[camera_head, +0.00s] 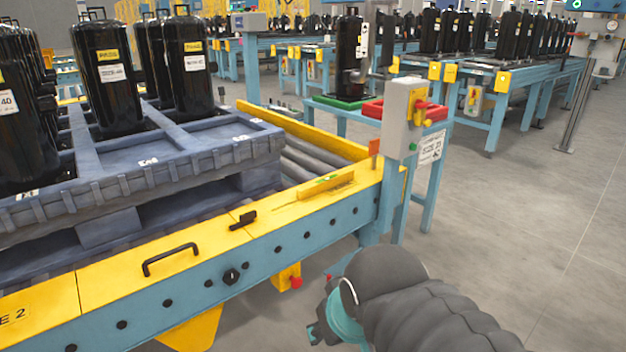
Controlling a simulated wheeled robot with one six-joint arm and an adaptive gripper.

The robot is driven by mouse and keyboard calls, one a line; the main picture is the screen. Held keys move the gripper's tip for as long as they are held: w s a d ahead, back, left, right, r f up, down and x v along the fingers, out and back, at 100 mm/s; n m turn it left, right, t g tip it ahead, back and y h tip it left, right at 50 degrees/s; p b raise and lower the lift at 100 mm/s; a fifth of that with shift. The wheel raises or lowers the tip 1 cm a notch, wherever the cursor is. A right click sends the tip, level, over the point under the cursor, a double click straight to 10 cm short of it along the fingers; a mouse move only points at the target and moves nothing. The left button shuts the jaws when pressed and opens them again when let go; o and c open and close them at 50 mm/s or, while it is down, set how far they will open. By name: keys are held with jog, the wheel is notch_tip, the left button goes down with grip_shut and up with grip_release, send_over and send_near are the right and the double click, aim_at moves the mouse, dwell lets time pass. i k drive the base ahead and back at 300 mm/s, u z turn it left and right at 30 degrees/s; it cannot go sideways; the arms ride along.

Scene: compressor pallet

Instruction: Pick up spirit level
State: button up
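The spirit level (326,187), a yellow bar with a small green mark, lies on the yellow top of the conveyor's side rail, near its right corner. My arm comes in from the bottom right, dark grey and ribbed, with a teal ring near its end. My gripper (314,334) shows only as a small dark teal part at the bottom, mostly hidden by my arm. It appears below and apart from the level, outside the rail in the picture. Its fingers cannot be made out.
A dark pallet (150,170) with black compressors stands on the conveyor behind the rail. A black handle (170,258) and a small black latch (243,220) sit on the rail. A grey control box (403,115) stands right of the level.

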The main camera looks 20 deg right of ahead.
aim_at(320, 186)
jog(key=u, duration=2.15)
jog(key=i, duration=1.1)
jog(key=z, duration=2.25)
